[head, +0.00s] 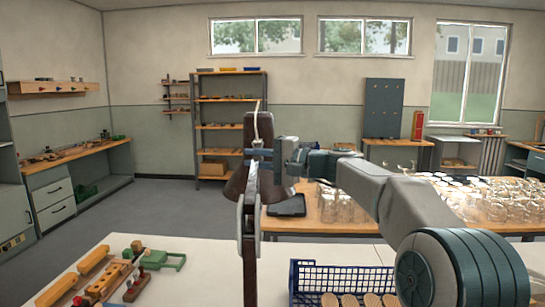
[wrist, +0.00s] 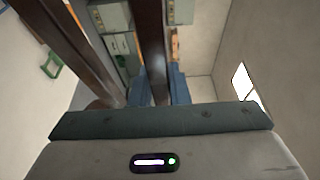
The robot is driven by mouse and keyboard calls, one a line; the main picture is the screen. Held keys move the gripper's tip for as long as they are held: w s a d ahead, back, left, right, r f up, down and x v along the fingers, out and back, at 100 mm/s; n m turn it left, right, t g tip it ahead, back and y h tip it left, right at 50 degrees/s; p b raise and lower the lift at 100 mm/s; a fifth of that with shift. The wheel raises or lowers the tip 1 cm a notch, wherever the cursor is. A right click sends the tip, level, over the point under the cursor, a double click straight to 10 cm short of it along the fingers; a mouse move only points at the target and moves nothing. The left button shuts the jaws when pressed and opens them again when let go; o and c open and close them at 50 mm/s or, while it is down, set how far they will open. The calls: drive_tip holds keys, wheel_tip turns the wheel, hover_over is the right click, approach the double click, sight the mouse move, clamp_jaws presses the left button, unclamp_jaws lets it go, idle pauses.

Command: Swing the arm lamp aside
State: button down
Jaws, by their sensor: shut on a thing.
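The arm lamp (head: 250,268) stands in front of me in the head view, a dark brown post with a grey joint. Its upper arm (head: 251,128) rises from there, with a pale cord at the top. A brown flared shade (head: 234,188) shows behind the post. My gripper (head: 262,153) comes in from the right at the upper arm and is shut on it. In the wrist view two brown lamp bars (wrist: 150,35) run up the picture. The blue fingers of my gripper (wrist: 162,88) lie on either side of one bar. The lamp's base is hidden.
A white bench holds wooden blocks and tools (head: 110,280) at left and a blue crate (head: 340,278) with round wooden pieces at right. Behind it, a wooden table (head: 330,222) carries a dark tray (head: 288,206) and many glass jars (head: 480,200). Open floor lies left of the lamp.

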drive_tip(key=shift+a, duration=0.2)
drive_tip(key=c, duration=1.4)
unclamp_jaws()
drive_tip(key=shift+d, duration=0.1)
drive_tip(key=b+v, duration=0.3)
drive_tip(key=v, duration=1)
drive_tip(key=shift+d, duration=0.35)
